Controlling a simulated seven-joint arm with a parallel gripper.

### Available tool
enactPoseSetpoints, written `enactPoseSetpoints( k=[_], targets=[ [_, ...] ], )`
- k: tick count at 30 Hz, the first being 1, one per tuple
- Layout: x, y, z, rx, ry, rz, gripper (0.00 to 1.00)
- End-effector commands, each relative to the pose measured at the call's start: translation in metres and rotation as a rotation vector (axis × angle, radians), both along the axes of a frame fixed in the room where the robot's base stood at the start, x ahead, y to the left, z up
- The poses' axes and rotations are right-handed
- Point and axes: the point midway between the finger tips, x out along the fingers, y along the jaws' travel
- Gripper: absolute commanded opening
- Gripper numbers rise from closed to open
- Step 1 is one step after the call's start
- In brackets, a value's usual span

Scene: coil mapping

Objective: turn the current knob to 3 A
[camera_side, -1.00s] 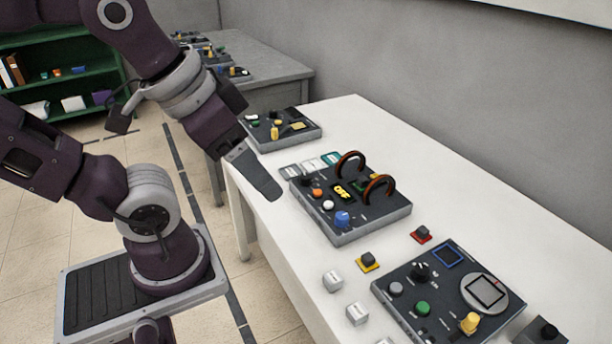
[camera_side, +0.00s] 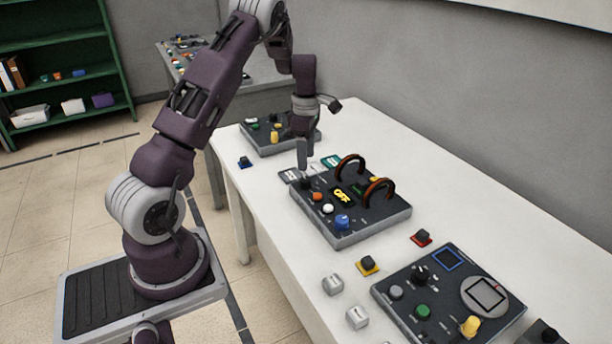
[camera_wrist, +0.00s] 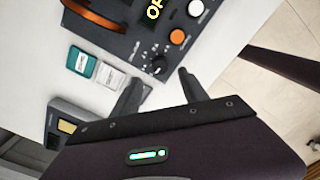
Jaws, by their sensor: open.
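The coil unit (camera_side: 365,225) is a dark box on the white table, with two copper-coloured coil rings (camera_side: 349,166) and a yellow display (camera_side: 342,195) reading OFF. A black knob (camera_wrist: 158,66) with scale marks around it sits at the box's corner; it also shows in the side view (camera_side: 305,184). Its label and pointer are too small to read. My gripper (camera_wrist: 161,74) is open and points down close above this knob, which appears between and just beyond the fingertips. In the side view my gripper (camera_side: 303,167) hides part of that area.
Beside the black knob are an orange button (camera_side: 317,196), a white button (camera_side: 328,208) and a blue knob (camera_side: 342,221). Small label cards (camera_wrist: 82,60) lie beside the box. Another control box (camera_side: 265,145) stands behind, and one (camera_side: 440,300) in front.

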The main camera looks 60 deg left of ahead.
Motion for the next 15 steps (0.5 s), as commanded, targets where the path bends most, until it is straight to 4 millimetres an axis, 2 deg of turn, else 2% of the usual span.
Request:
enactPoseSetpoints(
  k=[9, 15],
  targets=[
    [-0.001, 0.0, -0.057, -0.004, 0.005, 0.007, 0.52],
    [0.0, 0.0, -0.071, -0.001, 0.003, 0.005, 0.52]
  ],
)
